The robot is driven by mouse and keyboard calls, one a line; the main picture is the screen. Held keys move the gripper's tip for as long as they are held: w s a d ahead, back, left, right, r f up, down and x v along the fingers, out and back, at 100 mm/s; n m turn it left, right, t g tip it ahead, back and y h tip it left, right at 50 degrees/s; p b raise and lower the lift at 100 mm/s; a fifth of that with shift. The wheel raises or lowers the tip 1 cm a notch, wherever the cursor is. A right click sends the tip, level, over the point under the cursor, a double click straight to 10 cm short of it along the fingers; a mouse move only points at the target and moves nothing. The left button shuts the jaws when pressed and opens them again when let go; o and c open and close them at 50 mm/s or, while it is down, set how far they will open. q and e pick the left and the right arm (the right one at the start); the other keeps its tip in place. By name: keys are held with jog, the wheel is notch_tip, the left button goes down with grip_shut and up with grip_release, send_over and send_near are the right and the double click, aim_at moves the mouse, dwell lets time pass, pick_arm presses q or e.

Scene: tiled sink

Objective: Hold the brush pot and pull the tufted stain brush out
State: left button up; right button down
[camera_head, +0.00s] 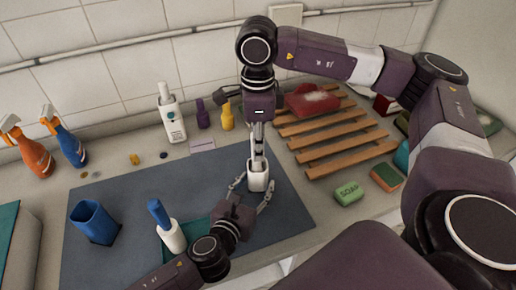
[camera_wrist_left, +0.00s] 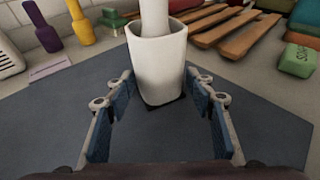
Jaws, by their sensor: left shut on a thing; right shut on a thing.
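The white brush pot (camera_head: 258,179) stands upright on the dark mat, near its right side. In the left wrist view, the pot (camera_wrist_left: 158,70) is between the finger tips. My left gripper (camera_head: 253,191) is shut on the pot, one finger on each side. The pale handle of the tufted stain brush (camera_wrist_left: 154,16) rises out of the pot's mouth. My right gripper (camera_head: 257,145) comes down from above and is shut on this handle. The brush's head is hidden inside the pot.
A blue-handled brush in a white holder (camera_head: 172,236) stands beside my left arm. A blue cup (camera_head: 93,221) is at the mat's left. A wooden rack (camera_head: 338,140), green soap (camera_head: 348,193) and a sponge (camera_head: 386,177) lie right. Bottles line the back wall.

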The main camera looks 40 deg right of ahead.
pick_arm(q)
jog(key=shift+a, duration=0.1)
pick_arm(e)
jog(key=shift+s+a+r, duration=0.1)
jog(key=shift+r, duration=2.3)
pick_arm(q)
jog(key=o, duration=1.2)
jog(key=v, duration=1.1)
jog(key=shift+s+a+r, duration=0.2)
jog(key=shift+r+p, duration=1.25)
pick_arm(e)
jog(key=shift+r, duration=2.15)
pick_arm(q)
jog(key=shift+s, duration=0.1)
pick_arm(e)
jog(key=shift+f, duration=0.1)
